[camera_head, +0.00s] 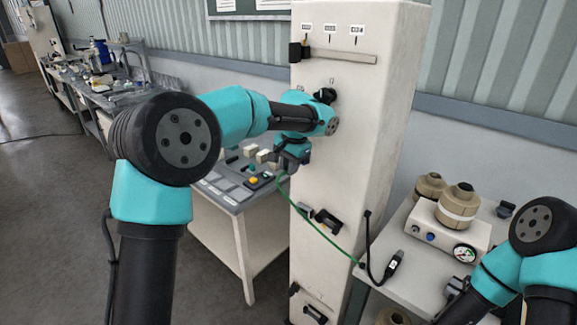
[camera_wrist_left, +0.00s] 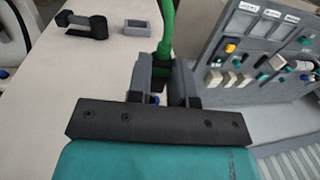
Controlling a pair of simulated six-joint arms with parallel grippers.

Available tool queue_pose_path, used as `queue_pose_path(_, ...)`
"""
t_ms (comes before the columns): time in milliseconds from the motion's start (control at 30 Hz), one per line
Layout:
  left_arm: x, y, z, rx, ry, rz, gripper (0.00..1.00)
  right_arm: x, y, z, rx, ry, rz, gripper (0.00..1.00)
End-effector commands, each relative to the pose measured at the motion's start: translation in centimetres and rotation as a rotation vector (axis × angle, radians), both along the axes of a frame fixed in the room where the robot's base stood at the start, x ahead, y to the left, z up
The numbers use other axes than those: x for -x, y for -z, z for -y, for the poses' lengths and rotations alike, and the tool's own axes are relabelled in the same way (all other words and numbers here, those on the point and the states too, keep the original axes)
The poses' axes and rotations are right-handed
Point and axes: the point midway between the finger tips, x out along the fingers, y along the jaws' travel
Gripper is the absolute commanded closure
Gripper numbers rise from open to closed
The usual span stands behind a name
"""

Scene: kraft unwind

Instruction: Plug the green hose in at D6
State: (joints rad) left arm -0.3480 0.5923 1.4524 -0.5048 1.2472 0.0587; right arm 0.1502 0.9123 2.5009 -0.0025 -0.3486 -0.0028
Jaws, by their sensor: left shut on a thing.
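My left gripper (camera_head: 284,168) is shut on the green hose (camera_head: 318,228), in front of the tall cream cabinet. In the left wrist view, the hose (camera_wrist_left: 167,30) rises from between the fingers (camera_wrist_left: 166,84). The hose runs down to the right, towards the side table by the cabinet. A grey panel (camera_head: 236,190) with labels and several coloured fittings lies to the left of the gripper; it also shows at the right of the left wrist view (camera_wrist_left: 222,45). The labels are too small to read, so I cannot tell which spot is D6. My right gripper (camera_head: 455,288) is partly visible at the lower right.
The cream cabinet (camera_head: 345,150) has dark handles (camera_head: 328,220) that stick out. A table on the right (camera_head: 415,265) holds a black cable with a plug (camera_head: 391,266) and a unit with a gauge (camera_head: 450,235). A long bench (camera_head: 108,98) stands at the back left.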

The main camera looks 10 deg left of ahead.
Motion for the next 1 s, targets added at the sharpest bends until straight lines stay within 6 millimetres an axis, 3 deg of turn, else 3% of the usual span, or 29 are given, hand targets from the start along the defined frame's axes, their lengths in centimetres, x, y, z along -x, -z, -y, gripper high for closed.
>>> queue_pose_path(1000,-0.77,0.14,0.57,-0.003,0.002,0.003,1.0,0.0,0.0,0.0,0.0,0.0,0.0,1.0)
